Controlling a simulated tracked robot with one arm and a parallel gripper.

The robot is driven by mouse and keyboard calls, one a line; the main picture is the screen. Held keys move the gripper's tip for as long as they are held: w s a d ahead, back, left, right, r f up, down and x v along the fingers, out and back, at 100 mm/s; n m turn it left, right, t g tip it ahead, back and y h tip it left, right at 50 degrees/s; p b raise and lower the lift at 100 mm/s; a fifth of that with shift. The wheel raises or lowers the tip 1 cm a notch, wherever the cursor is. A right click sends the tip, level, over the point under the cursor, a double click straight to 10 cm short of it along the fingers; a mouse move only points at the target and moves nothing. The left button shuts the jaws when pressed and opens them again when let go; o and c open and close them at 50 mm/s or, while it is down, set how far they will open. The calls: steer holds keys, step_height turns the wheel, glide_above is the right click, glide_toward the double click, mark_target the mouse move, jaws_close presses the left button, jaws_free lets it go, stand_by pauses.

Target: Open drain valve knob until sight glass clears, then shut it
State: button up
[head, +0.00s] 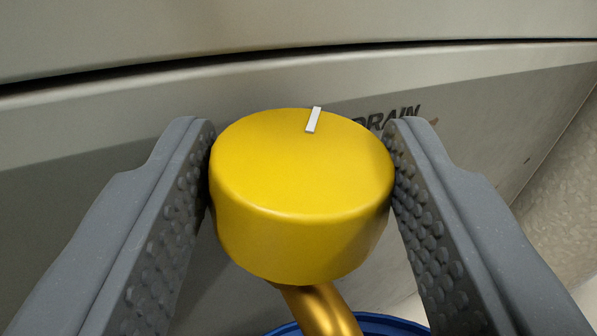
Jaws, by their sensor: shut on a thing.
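The yellow drain valve knob (295,185) is in the middle of the head view. Its white pointer mark (313,120) is at the far edge of its top face, slightly right of centre. My gripper (302,165) is shut on the knob, with one grey dimpled finger against its left side and the other against its right. A brass-coloured pipe (322,310) runs down below the knob. The sight glass is not in view.
A grey machine panel (100,190) stands behind the knob, with a dark seam above and a partly hidden "DRAIN" label (400,116). The rim of a blue container (385,322) shows under the pipe. A pale textured surface (565,180) lies at the right.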

steer(key=shift+w+a+r+m+h, duration=0.1)
steer(key=shift+m+h, duration=0.5)
steer(key=shift+h, duration=0.7)
steer(key=o, duration=1)
steer(key=shift+r, duration=0.1)
steer(key=shift+a, duration=0.1)
